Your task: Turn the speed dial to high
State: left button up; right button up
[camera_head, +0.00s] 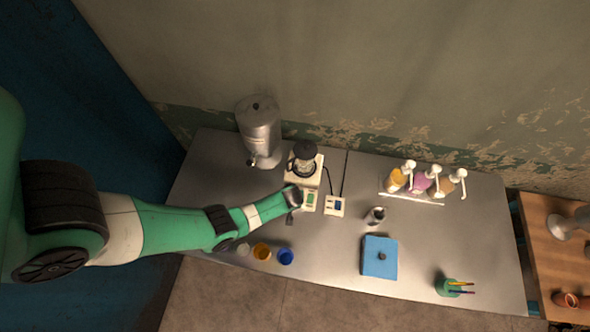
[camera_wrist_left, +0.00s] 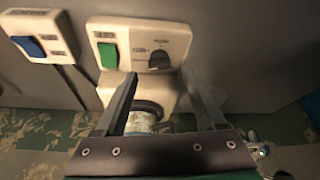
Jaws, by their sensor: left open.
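The speed dial (camera_wrist_left: 158,60) is a small dark knob on the cream panel of an appliance, beside a green switch (camera_wrist_left: 108,55). In the head view the appliance (camera_head: 318,180) stands at the back of the metal table with a glass jug (camera_head: 302,163) on it. My left gripper (camera_head: 293,198) is over the front of this panel and hides the dial there. In the left wrist view my left gripper (camera_wrist_left: 161,78) is open and empty, with its fingertips on either side of the dial. I cannot tell whether they touch it. My right gripper is not in view.
A cream box with a blue switch (camera_head: 335,206) sits right of the appliance, joined to a cable. A metal dispenser (camera_head: 260,130) stands back left. Cups (camera_head: 286,256), a metal jug (camera_head: 375,215), a blue pad (camera_head: 380,257) and pump bottles (camera_head: 423,184) are on the table (camera_head: 440,225).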

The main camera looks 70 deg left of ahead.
pick_arm(q)
jog(key=b+x, duration=0.2)
jog(key=x, duration=0.1)
jog(key=shift+a+f, duration=0.1)
jog(key=shift+f, duration=0.1)
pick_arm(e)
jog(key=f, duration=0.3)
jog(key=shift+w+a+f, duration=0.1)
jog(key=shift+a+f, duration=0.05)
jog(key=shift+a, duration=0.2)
pick_arm(q)
grip_shut()
